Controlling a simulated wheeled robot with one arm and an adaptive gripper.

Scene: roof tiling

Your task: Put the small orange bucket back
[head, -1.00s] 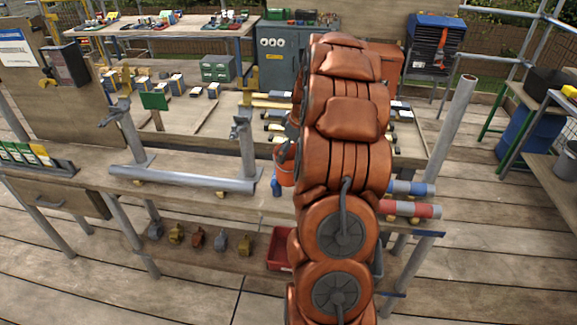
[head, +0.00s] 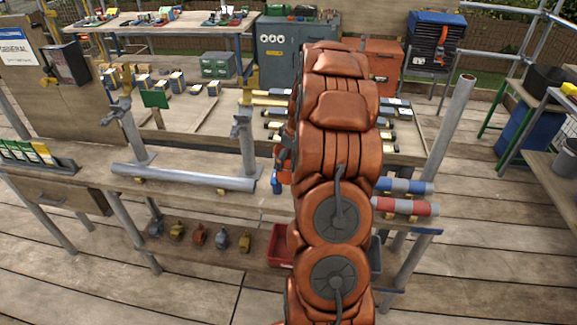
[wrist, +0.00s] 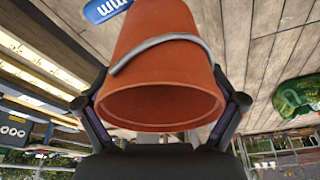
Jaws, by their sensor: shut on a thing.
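The small orange bucket (wrist: 165,50) fills the upper middle of the wrist view, its open rim towards the camera and a grey wire handle across its side. My gripper (wrist: 160,98) has one dark finger on each side of the bucket near the rim and is shut on it. In the head view only a sliver of the bucket (head: 285,170) shows at the left edge of my arm, above the front bench. My arm hides the rest of it and most of the gripper.
A grey pipe (head: 183,178) lies along the front bench left of my arm. Blue (head: 407,187) and red (head: 408,206) rolls lie right of it. A red bin (head: 281,246) and several small weight-like items stand on the lower shelf. A small blue object (head: 277,182) is near the bucket.

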